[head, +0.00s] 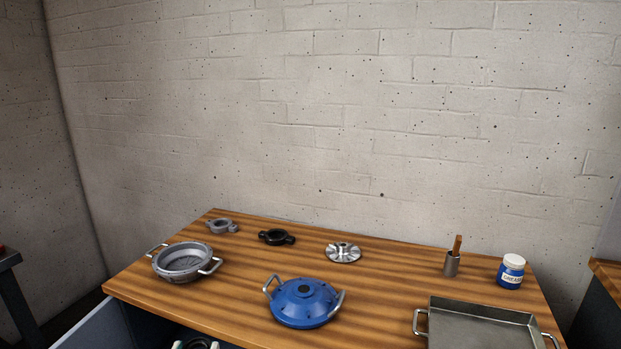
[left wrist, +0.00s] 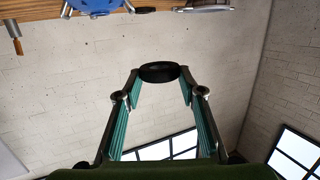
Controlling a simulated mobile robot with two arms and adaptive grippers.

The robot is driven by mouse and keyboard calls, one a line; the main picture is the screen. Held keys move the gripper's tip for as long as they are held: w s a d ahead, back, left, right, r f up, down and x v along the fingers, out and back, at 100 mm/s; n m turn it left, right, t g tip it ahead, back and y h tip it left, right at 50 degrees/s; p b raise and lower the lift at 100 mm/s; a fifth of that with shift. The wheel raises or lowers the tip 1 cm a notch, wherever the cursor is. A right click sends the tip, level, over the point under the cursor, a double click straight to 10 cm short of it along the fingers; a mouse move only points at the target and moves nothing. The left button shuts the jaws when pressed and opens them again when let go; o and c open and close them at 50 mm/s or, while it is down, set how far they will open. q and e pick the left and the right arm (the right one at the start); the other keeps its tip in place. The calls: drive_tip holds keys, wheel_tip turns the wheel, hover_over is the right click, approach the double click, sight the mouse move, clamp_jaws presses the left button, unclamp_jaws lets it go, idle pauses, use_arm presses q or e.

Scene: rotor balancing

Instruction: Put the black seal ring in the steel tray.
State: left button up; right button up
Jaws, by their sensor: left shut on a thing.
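My left gripper (left wrist: 159,82) is shut on a black ring-like piece, the seal ring (left wrist: 160,72), which sits between its fingertips. In the head view only a bit of the gripper (head: 196,343) shows at the bottom edge, in front of the table, with dark material at it. The steel tray (head: 480,312) is at the front right of the table, its lower part cut off by the frame. The part of its floor in view is bare. My right gripper is in neither view.
On the wooden table (head: 235,290) stand a grey handled housing (head: 183,262), a blue handled cover (head: 304,303), a silver finned disc (head: 343,252), grey (head: 222,226) and black (head: 277,238) lugged pieces, a brush cup (head: 452,265) and a grease jar (head: 511,272).

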use_arm(q)
drive_tip(key=shift+w+m+h, duration=0.2)
drive_tip(key=shift+m+h, duration=0.6)
drive_tip(key=shift+h, duration=0.2)
drive_tip(key=shift+d+m+g+h, duration=0.3)
drive_tip(key=shift+m+h, duration=0.5)
drive_tip(key=shift+h, duration=0.5)
drive_tip(key=shift+f+m+h, duration=0.1)
drive_tip(key=shift+m+h, duration=0.2)
drive_tip(key=shift+h, duration=0.1)
drive_tip(key=shift+s+d+f+m+g+h, duration=0.1)
drive_tip(key=shift+s+f+m+g+h, duration=0.15)
drive_tip(key=shift+m+h, duration=0.2)
drive_tip(key=s+f+m+g+h, duration=0.1)
drive_tip(key=s+m+g+h, duration=0.4)
drive_tip(key=s+m+h, duration=0.1)
drive_tip(key=shift+s+f+g+h, duration=0.25)
drive_tip(key=shift+g+h, duration=0.1)
drive_tip(key=shift+h, duration=0.4)
drive_tip(key=shift+r+m, duration=0.1)
drive_tip(key=shift+m, duration=0.25)
